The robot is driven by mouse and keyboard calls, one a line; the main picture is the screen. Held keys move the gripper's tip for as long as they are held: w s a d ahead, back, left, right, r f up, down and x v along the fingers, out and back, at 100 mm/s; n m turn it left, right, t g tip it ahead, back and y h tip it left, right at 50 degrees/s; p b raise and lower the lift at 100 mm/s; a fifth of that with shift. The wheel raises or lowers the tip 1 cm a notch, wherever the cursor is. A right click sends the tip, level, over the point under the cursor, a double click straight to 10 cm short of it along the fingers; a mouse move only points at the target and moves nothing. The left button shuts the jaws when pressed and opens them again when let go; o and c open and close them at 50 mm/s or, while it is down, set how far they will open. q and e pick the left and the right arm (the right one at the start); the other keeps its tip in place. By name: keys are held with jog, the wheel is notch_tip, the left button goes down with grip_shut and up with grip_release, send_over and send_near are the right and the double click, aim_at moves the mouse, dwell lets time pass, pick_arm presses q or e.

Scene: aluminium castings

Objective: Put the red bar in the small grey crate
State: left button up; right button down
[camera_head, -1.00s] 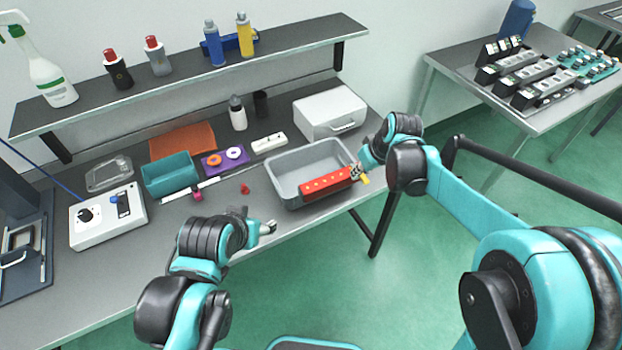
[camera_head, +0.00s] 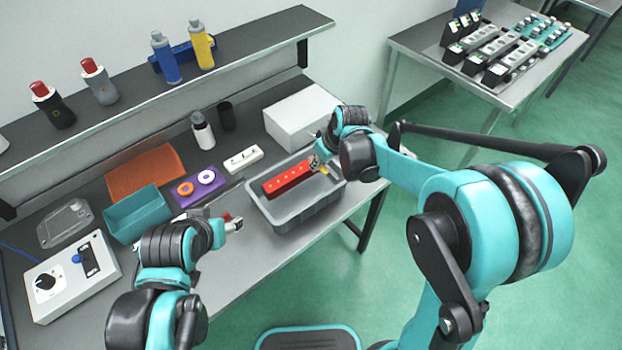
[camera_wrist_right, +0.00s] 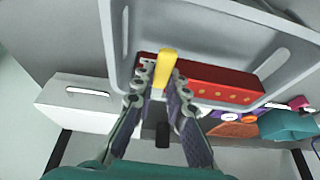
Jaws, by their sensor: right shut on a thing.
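The red bar (camera_head: 285,181), with a row of yellowish dots, is inside the outline of the small grey crate (camera_head: 283,222), along its back side. I cannot tell whether it touches the crate floor. My right gripper (camera_head: 320,166) is shut on the bar near its right end. In the right wrist view the fingers (camera_wrist_right: 160,92) close around a yellow piece (camera_wrist_right: 166,68) by the red bar (camera_wrist_right: 218,85), with the grey crate (camera_wrist_right: 215,35) around them. My left gripper (camera_head: 235,224) is left of the crate, beside a small red thing (camera_head: 227,217); its jaw opening is unclear.
A white box (camera_head: 302,118) stands behind the crate. A teal bin (camera_head: 138,213), an orange tray (camera_head: 146,172), a purple holder with rings (camera_head: 198,187) and a control box (camera_head: 75,277) fill the left. A shelf with bottles (camera_head: 160,85) runs above the bench.

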jog(key=shift+w+f+b, duration=0.1)
jog(key=shift+f+b, duration=0.55)
jog(key=shift+f, duration=2.05)
jog(key=c, duration=1.5)
grip_release()
jog(key=shift+c, duration=0.2)
